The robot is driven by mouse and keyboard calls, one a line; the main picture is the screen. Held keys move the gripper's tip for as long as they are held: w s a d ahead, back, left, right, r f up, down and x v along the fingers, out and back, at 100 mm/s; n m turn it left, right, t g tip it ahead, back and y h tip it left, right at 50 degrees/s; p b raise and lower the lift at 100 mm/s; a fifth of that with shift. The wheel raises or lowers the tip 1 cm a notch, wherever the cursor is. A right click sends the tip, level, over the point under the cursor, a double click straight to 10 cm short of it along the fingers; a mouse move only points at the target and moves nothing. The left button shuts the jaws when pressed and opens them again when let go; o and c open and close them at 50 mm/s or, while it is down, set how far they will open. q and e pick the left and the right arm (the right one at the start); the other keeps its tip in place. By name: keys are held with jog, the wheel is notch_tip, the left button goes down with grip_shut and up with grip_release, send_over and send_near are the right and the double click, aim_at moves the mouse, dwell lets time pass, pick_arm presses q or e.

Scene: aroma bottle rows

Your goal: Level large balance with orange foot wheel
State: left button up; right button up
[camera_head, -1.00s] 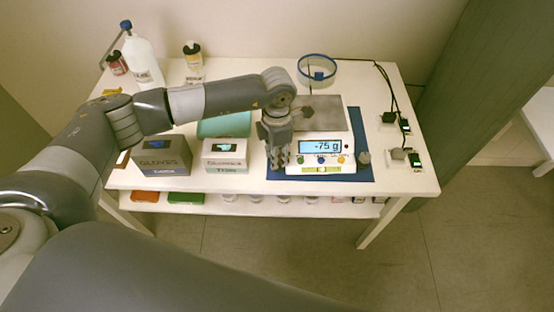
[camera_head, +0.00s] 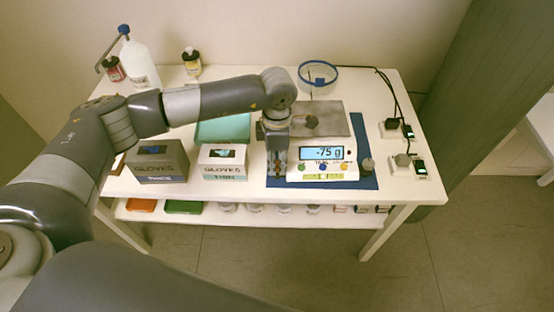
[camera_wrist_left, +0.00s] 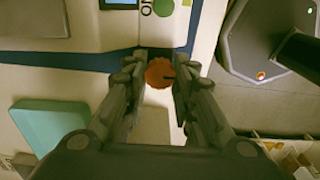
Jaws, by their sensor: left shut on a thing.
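The large balance (camera_head: 342,150) stands on a blue mat (camera_head: 366,130), with a grey metal pan (camera_head: 335,112) on top. Its display (camera_head: 321,153) reads -75 g. Coloured buttons and a small yellow-green strip (camera_head: 322,177) are on its front; the strip's detail is too small to read. My left gripper (camera_head: 278,172) points down at the balance's left front corner. In the left wrist view its fingers are shut on the orange foot wheel (camera_wrist_left: 159,73), which has a dark mark. A grey foot wheel (camera_head: 368,165) is at the right side. My right gripper is not in view.
Two glove boxes, a dark one (camera_head: 160,162) and a white one (camera_head: 222,162), stand left of the gripper, before a teal tray (camera_head: 224,128). A blue-rimmed ring (camera_head: 318,75) is behind the balance. Adapters with cables (camera_head: 404,163) lie to its right. Bottles (camera_head: 138,62) stand back left.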

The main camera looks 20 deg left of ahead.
aim_at(277, 164)
pick_arm(q)
jog(key=o, duration=1.1)
jog(key=shift+r, duration=0.1)
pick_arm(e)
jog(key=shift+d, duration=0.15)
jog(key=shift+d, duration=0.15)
pick_arm(q)
notch_tip(277, 164, up, 12)
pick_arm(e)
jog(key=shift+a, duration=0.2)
